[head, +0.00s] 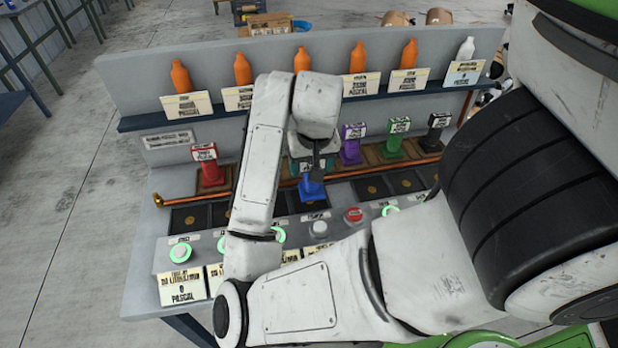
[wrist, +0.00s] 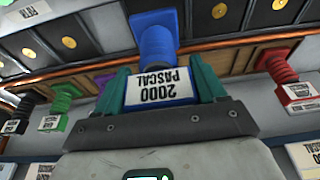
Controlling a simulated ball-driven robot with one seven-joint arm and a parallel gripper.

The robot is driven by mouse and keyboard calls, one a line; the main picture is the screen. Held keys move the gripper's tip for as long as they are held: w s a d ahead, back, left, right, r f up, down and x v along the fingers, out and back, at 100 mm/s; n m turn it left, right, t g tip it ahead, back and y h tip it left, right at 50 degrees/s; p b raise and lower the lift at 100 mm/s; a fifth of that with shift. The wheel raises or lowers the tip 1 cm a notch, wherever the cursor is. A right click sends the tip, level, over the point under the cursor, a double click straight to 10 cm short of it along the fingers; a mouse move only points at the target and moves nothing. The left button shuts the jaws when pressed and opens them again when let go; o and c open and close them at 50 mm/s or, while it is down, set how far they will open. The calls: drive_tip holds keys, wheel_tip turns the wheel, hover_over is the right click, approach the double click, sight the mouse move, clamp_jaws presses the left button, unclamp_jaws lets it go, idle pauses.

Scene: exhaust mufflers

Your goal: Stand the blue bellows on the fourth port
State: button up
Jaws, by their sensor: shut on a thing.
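The blue bellows (head: 311,188) is upright below my gripper (head: 314,160) in the head view, over the row of dark square ports (head: 370,188) with gold centres. In the wrist view my gripper (wrist: 162,88) is shut on the block at the top of the blue bellows (wrist: 157,45), labelled 2000 PASCAL. A teal finger lies on each side of that block. Its square foot is at or just above the port row; I cannot tell whether it touches. The foot hides what is under it. Ports (wrist: 75,42) show on both sides of it.
A red bellows (head: 208,170) stands left on the wooden rack; purple (head: 351,148), green (head: 398,145) and black (head: 436,140) ones stand right. A copper pipe (head: 185,198) runs between rack and ports. Buttons (head: 181,253) line the front. Orange bottles (head: 181,78) stand on the shelf behind.

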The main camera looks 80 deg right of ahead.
drive_tip(key=shift+w+d+f, duration=0.2)
drive_tip(key=shift+d+f, duration=0.05)
drive_tip(key=shift+f, duration=0.05)
drive_tip(key=shift+a+b+x, duration=0.1)
drive_tip(key=shift+b+x, duration=0.05)
drive_tip(key=shift+x, duration=0.75)
drive_tip(key=shift+a+b+x, duration=0.15)
drive_tip(key=shift+x, duration=0.75)
drive_tip(key=shift+f, duration=0.1)
drive_tip(key=shift+f, duration=0.15)
drive_tip(key=o, duration=1.7)
drive_tip(key=shift+c, duration=0.2)
drive_tip(key=p+v, duration=0.3)
drive_tip(key=v, duration=0.9)
